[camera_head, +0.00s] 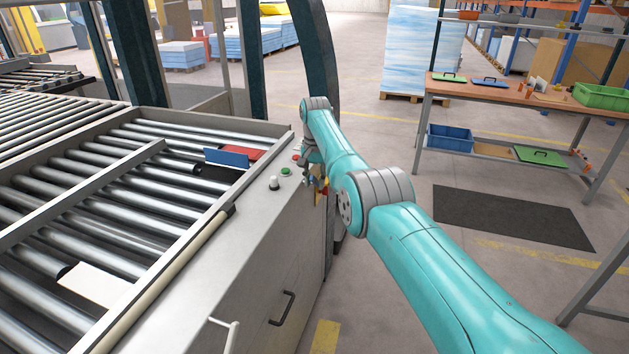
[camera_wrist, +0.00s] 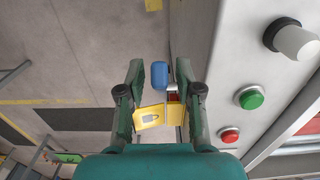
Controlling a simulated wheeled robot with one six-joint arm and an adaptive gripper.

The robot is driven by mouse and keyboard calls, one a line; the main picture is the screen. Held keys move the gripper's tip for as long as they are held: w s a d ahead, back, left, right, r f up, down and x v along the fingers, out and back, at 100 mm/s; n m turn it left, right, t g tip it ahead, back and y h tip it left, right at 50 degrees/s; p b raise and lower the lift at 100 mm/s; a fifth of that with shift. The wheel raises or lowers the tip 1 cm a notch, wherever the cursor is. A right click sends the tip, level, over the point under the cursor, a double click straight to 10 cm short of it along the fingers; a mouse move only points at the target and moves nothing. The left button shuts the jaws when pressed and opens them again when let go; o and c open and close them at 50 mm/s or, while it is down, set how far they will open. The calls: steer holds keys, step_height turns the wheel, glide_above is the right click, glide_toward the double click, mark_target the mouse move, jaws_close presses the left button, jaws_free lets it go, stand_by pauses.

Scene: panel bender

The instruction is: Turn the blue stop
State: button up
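A blue upright plate (camera_head: 226,157), which may be the blue stop, stands on the rollers by a red piece (camera_head: 243,152). I cannot tell which blue thing is the stop. My gripper (camera_wrist: 162,98) is open; its two fingers are on either side of the yellow tag, and the blue part shows just beyond, between them. In the head view my gripper (camera_head: 316,176) is at the machine's corner, partly hidden by my arm.
The machine's panel carries a green button (camera_wrist: 251,97), a red button (camera_wrist: 229,135) and a pale knob (camera_wrist: 294,40), close to my gripper's right. The roller table (camera_head: 180,280) lies left. A workbench (camera_head: 520,92) stands at the back right.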

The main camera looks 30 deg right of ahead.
steer(key=shift+r, duration=0.1)
step_height(320, 180, up, 12)
stand_by(0.8)
stand_by(0.5)
